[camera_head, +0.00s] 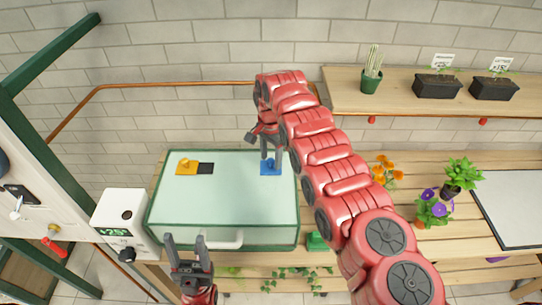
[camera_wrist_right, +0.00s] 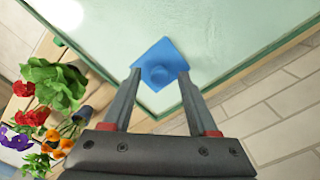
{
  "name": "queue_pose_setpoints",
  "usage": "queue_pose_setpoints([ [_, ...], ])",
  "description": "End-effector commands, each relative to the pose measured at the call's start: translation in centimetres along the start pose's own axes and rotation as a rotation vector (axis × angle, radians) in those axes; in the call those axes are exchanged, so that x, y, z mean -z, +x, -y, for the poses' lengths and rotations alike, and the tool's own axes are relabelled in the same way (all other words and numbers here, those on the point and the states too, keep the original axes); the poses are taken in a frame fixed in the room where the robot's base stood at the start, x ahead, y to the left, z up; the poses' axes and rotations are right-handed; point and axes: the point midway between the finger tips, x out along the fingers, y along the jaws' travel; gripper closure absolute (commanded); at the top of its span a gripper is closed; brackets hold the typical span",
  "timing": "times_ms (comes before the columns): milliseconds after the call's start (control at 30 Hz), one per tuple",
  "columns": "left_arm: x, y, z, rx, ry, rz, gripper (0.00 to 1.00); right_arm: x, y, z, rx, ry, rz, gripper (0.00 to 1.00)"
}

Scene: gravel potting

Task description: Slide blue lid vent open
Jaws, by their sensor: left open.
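The pale green lid (camera_head: 222,205) covers a wide box on the wooden bench. A blue vent slide (camera_head: 270,169) with a round knob lies flat near the lid's far right corner. No dark opening shows beside it. My right gripper (camera_head: 270,156) points down over it. In the right wrist view the fingers (camera_wrist_right: 159,77) stand on both sides of the knob on the blue slide (camera_wrist_right: 163,55), with little or no gap. My left gripper (camera_head: 186,240) is open and empty, in front of the lid's near edge, left of the white handle (camera_head: 222,239).
A yellow slide (camera_head: 187,166) sits at the lid's far left, with a dark square (camera_head: 206,168) to its right. A white device with a green display (camera_head: 119,222) stands left of the box. Potted flowers (camera_head: 432,208) stand at the right; a shelf (camera_head: 425,100) hangs above.

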Motion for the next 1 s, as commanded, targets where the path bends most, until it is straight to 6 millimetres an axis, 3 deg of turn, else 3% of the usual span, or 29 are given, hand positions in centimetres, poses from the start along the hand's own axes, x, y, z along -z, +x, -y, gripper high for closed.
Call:
queue_pose_setpoints([
  [33, 0.01, 0.0, 0.0, 0.0, 0.0, 0.0, 0.41, 0.0, 0.0, 0.0, 0.0, 0.0, 0.0, 0.49],
  [300, 0.0, 0.0, 0.0, 0.0, 0.0, 0.0, 0.41, 0.0, -0.02, 0.01, 0.0, 0.0, 0.0, 0.98],
  [333, 0.0, 0.0, 0.0, 0.0, 0.0, 0.0, 0.41, 0.0, -0.02, 0.01, 0.0, 0.0, 0.0, 1.0],
  [1000, 0.01, 0.0, 0.0, 0.0, 0.0, 0.0, 0.41, 0.0, -0.03, 0.02, 0.001, 0.0, 0.0, 1.0],
])
